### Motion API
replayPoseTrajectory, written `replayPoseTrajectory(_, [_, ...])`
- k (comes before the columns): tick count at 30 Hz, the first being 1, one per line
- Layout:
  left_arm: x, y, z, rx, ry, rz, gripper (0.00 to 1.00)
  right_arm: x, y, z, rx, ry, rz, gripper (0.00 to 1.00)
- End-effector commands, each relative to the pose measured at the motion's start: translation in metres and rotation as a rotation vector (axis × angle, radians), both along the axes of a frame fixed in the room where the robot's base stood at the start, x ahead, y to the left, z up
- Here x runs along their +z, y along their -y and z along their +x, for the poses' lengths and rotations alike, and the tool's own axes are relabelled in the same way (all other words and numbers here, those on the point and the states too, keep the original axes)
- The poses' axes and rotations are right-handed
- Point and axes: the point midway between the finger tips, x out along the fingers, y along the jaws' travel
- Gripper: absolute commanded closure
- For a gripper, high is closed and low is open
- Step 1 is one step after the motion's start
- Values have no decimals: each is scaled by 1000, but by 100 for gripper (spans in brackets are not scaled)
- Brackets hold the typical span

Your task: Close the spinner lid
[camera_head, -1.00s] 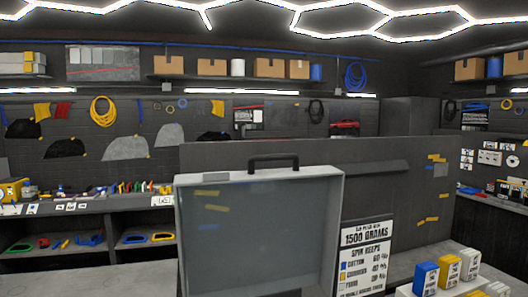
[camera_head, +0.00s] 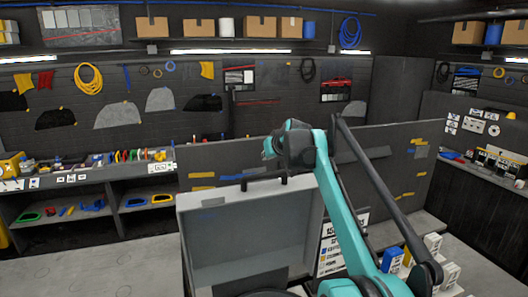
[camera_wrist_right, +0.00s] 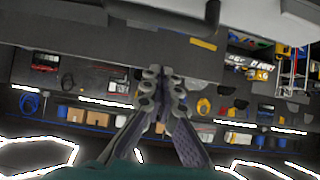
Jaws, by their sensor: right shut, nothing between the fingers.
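The spinner lid (camera_head: 253,225) is a grey, shallow box-like cover with a dark handle (camera_head: 264,181) on its top edge. It stands open and upright, with its hollow side facing me in the head view. My teal right arm reaches up from the bottom, in front of the lid's right side. My right gripper (camera_head: 271,148) is above the lid's handle and appears apart from it; its fingers are hard to make out there. In the right wrist view the fingers (camera_wrist_right: 163,82) are shut and empty. My left gripper is out of view.
A dark partition (camera_head: 405,150) with yellow tape strips stands behind the lid. A sign (camera_head: 330,250) is partly hidden by my arm. Blue, white and yellow boxes (camera_head: 432,243) stand at the lower right. A workbench with tools (camera_head: 100,175) runs along the left wall.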

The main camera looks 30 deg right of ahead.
Motion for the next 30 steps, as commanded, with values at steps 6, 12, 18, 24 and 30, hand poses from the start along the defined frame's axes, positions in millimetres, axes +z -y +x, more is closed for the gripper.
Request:
replayPoseTrajectory(6, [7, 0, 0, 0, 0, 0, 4, 0, 11, 13, -6, 6, -4, 100])
replayPoseTrajectory(12, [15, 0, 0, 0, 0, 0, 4, -19, 18, 43, -4, 5, -4, 100])
replayPoseTrajectory(18, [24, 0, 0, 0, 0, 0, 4, -39, 26, 73, -5, 6, -3, 100])
replayPoseTrajectory(24, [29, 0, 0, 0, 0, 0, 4, -57, 26, 73, -7, 6, -2, 100])
replayPoseTrajectory(30, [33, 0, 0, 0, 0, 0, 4, -69, 22, 58, -6, 5, -3, 100])
